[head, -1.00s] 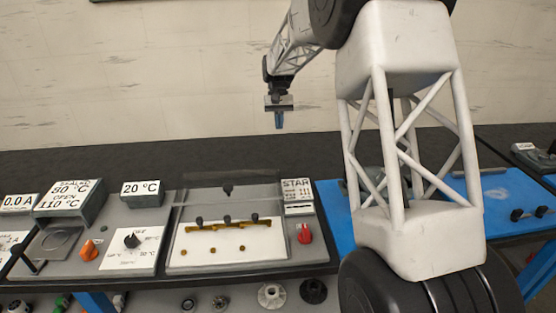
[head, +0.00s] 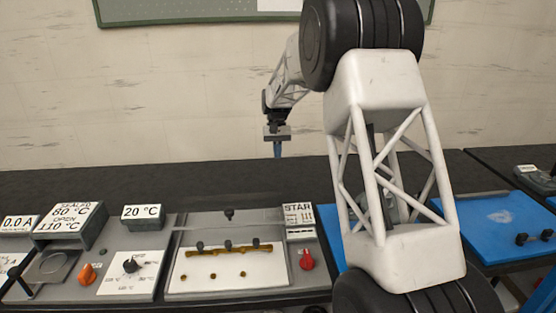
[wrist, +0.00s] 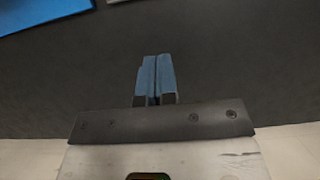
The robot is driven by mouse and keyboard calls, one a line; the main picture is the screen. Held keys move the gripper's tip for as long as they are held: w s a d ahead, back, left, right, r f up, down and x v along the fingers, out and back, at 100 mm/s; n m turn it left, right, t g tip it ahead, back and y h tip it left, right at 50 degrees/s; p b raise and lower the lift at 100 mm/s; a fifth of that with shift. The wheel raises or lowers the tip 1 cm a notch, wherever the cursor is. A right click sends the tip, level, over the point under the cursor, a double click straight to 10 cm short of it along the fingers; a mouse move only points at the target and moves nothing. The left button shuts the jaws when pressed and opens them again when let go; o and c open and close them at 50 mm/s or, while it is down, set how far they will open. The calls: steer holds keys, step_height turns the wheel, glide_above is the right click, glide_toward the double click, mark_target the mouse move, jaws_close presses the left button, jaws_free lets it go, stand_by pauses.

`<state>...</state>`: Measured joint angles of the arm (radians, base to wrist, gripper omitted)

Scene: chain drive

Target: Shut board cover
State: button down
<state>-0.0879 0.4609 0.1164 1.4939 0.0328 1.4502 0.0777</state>
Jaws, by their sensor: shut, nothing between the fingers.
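My gripper (head: 277,152) is shut and empty, high above the dark back part of the bench. Its two blue fingers are pressed together in the wrist view (wrist: 155,78). Below and to its left in the head view is the white board (head: 230,264), with a brown chain-like strip (head: 215,252) and black knobs across it. A see-through grey panel with a dark knob (head: 229,214) shows at the back edge of the board and seems to be the cover. It looks raised there, but its exact angle is hard to tell. My gripper is apart from it.
A STAR label box (head: 299,214) and a red knob (head: 306,260) stand right of the board. Temperature display boxes (head: 70,219) and an orange knob (head: 87,274) are to the left. A blue mat (head: 495,225) lies to the right. The dark bench behind is clear.

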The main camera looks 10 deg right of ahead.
steer(key=s+f, duration=0.7)
steer(key=f, duration=0.1)
steer(key=shift+s+f, duration=0.2)
steer(key=shift+s, duration=0.1)
stand_by(0.6)
steer(key=s, duration=1.7)
steer(key=shift+f, duration=0.1)
steer(key=shift+w, duration=0.15)
